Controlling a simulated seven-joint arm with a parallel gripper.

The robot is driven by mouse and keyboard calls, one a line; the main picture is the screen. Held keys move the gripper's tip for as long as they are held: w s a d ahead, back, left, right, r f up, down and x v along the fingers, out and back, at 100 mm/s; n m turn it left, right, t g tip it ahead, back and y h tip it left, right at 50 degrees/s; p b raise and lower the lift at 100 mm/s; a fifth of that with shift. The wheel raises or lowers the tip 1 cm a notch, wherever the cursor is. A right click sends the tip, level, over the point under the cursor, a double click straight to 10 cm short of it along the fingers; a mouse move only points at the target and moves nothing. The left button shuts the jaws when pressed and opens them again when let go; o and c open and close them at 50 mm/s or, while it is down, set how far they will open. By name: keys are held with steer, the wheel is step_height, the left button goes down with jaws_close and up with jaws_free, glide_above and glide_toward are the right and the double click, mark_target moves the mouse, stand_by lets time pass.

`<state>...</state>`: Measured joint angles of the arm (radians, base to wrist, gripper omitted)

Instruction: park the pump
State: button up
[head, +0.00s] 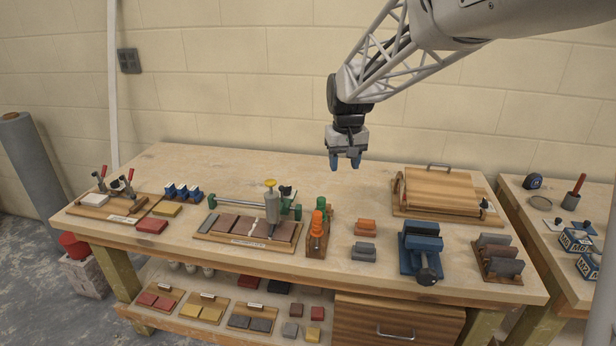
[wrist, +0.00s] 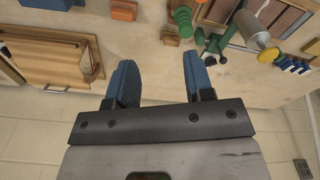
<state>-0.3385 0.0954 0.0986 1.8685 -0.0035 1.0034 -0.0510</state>
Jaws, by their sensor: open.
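A grey cylinder with a yellow cap (head: 271,201), likely the pump, stands upright on the board of brown tiles (head: 203,236), beside a green clamp (head: 291,207). It also shows at the upper right in the wrist view (wrist: 247,27). To its right is a small wooden stand (head: 316,250) with orange and green handled tools; I cannot tell whether it is the pump's parking place. My gripper (head: 345,163) is open and empty, well above the back of the bench, pointing down. Its blue fingers (wrist: 158,78) have only bench top between them.
Toggle clamps (head: 122,186) are at the left. The back middle of the bench is clear.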

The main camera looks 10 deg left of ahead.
steer(key=w+a+f+n, duration=0.1)
steer(key=w+a+f, duration=0.5)
steer(key=a, duration=0.4)
steer(key=n, duration=0.1)
glide_above(282, 191)
steer(key=w, duration=0.1)
steer(key=shift+g, duration=0.4)
steer(key=f, duration=0.6)
steer(key=shift+a, duration=0.2)
steer(key=shift+f, duration=3.9)
steer(key=shift+c, duration=0.5)
jaws_close()
